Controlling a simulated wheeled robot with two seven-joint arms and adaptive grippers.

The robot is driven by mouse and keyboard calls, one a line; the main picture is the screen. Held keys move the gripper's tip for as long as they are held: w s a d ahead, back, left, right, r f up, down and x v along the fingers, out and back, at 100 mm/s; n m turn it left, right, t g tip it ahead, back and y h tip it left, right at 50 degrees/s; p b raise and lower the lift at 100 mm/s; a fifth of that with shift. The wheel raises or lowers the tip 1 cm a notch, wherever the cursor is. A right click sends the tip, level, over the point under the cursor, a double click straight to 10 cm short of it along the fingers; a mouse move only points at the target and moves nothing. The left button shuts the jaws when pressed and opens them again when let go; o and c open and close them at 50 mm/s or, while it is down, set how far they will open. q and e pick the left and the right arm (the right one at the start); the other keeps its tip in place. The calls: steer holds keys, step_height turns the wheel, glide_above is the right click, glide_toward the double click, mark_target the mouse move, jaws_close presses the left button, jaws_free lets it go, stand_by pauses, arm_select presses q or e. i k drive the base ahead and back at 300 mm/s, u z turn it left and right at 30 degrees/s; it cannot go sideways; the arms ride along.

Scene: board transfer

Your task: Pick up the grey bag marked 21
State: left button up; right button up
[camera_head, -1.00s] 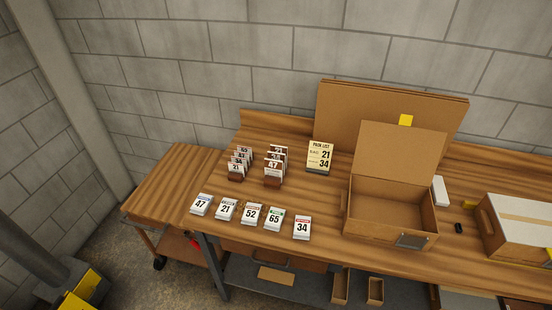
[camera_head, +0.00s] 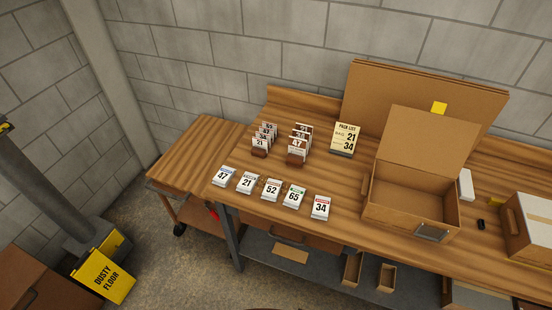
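The bag marked 21 (camera_head: 247,183) lies on the wooden workbench (camera_head: 330,230), second from the left in the front row. Its white label with a black 21 faces up; its grey body is hard to make out. The bag marked 47 (camera_head: 223,176) is to its left and the bag marked 52 (camera_head: 271,189) to its right. The bags marked 65 (camera_head: 293,196) and 34 (camera_head: 320,207) lie further right. Neither of my grippers is in view.
Two racks of numbered cards stand behind the bags; the left rack's front card (camera_head: 260,143) reads 21. The pack list (camera_head: 345,139) shows 21 and 34. An open cardboard box (camera_head: 400,209) stands to the right. A yellow dusty-floor sign (camera_head: 104,276) is at lower left.

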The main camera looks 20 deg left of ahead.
mark_target(246, 185)
steer(key=k, duration=0.5)
steer(key=u, duration=2.05)
steer(key=i, duration=1.05)
steer(key=z, duration=1)
